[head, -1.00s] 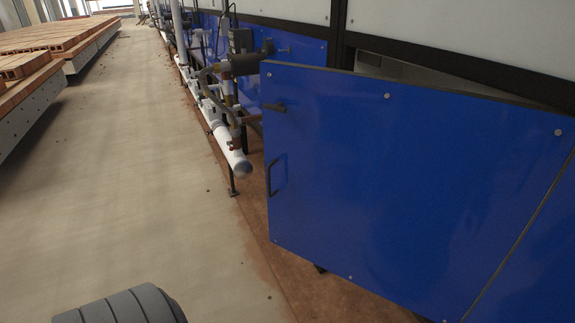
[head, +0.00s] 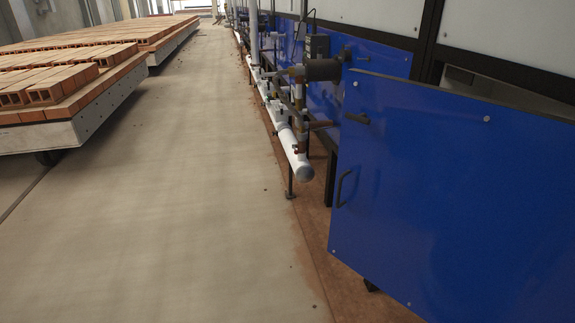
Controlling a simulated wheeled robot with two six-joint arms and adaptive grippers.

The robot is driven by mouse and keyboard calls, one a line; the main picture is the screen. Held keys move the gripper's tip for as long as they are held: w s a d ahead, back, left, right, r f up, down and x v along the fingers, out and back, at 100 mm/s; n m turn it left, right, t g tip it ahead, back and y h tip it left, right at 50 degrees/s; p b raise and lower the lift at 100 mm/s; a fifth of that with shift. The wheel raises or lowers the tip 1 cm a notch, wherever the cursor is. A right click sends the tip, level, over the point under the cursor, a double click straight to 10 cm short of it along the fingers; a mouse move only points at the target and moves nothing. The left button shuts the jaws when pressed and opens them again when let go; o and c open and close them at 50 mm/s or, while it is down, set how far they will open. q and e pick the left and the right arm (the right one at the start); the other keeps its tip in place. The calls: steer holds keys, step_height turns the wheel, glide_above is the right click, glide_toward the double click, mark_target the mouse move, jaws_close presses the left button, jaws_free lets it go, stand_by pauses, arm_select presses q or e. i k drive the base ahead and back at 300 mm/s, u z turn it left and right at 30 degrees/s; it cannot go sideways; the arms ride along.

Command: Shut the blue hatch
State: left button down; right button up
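The blue hatch (head: 455,195) fills the right side of the head view. It stands open, swung out from the machine wall, with a dark gap behind its top edge. Neither of my grippers is in view.
White pipes (head: 292,155) with valves and fittings run along the wall just left of the hatch. Carts of hollow bricks (head: 75,85) stand at the left. The concrete floor (head: 170,200) between them is clear.

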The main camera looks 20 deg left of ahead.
mark_target(458, 207)
steer(key=u, duration=0.4)
steer(key=i, duration=1)
steer(key=z, duration=1.1)
